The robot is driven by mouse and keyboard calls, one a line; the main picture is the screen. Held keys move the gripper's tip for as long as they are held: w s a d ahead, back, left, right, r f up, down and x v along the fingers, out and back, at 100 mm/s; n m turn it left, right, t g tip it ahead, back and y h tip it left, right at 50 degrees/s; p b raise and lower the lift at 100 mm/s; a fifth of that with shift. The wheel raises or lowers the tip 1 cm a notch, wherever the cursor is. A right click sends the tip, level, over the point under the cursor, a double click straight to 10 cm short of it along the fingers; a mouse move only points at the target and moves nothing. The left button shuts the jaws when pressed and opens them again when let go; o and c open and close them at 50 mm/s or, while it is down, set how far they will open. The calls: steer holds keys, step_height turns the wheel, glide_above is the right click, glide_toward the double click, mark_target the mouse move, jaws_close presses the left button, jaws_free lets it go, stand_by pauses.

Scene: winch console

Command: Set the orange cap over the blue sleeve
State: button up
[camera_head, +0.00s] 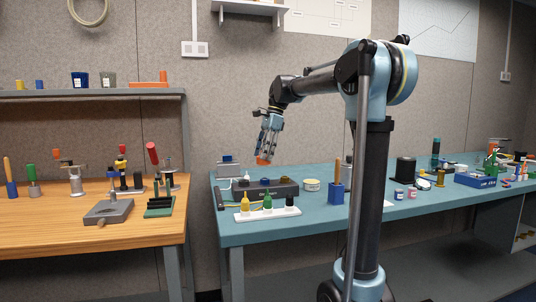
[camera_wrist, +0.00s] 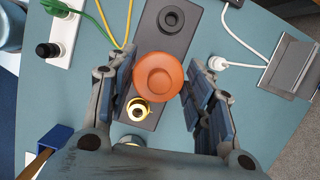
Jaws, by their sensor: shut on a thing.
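The orange cap (camera_head: 263,161) is held at the tips of my gripper (camera_head: 267,143), above the dark console (camera_head: 287,190) on the teal bench. In the wrist view the round orange cap (camera_wrist: 158,75) sits between the two fingers of my gripper (camera_wrist: 158,88), which is shut on it. The blue sleeve (camera_head: 265,182) appears small and low in the middle of the console top in the head view. In the wrist view I cannot see it; the cap covers that part of the console. The cap is apart from the console in the head view.
A black ring (camera_wrist: 171,19) and a brass ring (camera_wrist: 138,109) stand on the console on either side of the cap. A white power strip (camera_head: 268,213) with plugs lies in front. A round tin (camera_head: 312,185) and a blue block (camera_head: 337,194) stand to the right.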

mark_target(263, 179)
steer(key=shift+d+f, duration=0.2)
steer(key=shift+f, duration=3.9)
steer(key=o, duration=0.9)
steer(key=shift+o, duration=0.2)
steer(key=shift+r, duration=4)
